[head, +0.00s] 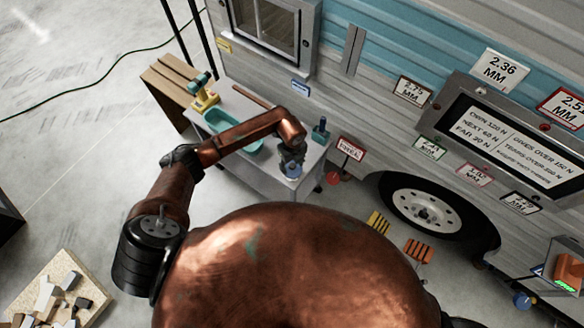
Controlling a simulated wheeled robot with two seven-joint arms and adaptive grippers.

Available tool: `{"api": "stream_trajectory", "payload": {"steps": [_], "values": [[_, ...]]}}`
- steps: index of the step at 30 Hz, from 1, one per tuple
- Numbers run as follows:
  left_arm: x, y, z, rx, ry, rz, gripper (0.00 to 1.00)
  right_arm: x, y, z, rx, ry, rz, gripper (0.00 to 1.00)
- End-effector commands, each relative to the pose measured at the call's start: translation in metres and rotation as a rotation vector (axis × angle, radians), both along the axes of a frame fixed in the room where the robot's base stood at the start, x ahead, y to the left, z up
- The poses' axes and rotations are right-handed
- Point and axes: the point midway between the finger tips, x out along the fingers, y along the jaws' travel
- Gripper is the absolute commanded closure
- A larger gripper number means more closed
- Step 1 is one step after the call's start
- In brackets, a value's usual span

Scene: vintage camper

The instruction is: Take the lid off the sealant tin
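My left arm reaches over the grey work surface (262,172) beside the camper. My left gripper (291,158) points down at the right front part of that surface. A small blue round thing (291,171), which may be the sealant tin or its lid, shows right at the fingertips. The gripper and wrist hide part of it. It is too small to tell whether the fingers are open or touch it. My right gripper is not in view.
A teal tray (232,130) and a yellow and teal tool (203,91) lie on the surface's left part. A dark teal bottle-like thing (320,131) stands at its right back.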

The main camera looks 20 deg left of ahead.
Motion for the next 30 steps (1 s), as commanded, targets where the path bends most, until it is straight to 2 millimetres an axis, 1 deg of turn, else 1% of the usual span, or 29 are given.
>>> {"api": "stream_trajectory", "payload": {"steps": [1, 2, 15, 18, 26, 30], "values": [[-0.0006, 0.0003, -0.0011, 0.001, 0.001, 0.0, 0.62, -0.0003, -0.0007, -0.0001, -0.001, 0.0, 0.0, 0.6], [-0.0006, 0.0003, -0.0013, 0.001, 0.001, 0.0, 0.64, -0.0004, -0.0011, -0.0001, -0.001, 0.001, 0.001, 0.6], [-0.0014, 0.0005, -0.0029, 0.002, 0.002, 0.0, 0.95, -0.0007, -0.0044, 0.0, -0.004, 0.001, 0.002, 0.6], [-0.0016, 0.0005, -0.0032, 0.002, 0.002, 0.0, 1.0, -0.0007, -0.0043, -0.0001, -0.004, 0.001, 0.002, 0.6], [-0.0018, 0.0004, -0.0033, 0.002, 0.002, 0.0, 1.0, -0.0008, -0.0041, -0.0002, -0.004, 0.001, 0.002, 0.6], [-0.0015, 0.0006, 0.0019, 0.002, 0.002, 0.0, 1.0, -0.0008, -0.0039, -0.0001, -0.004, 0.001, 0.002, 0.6]]}}
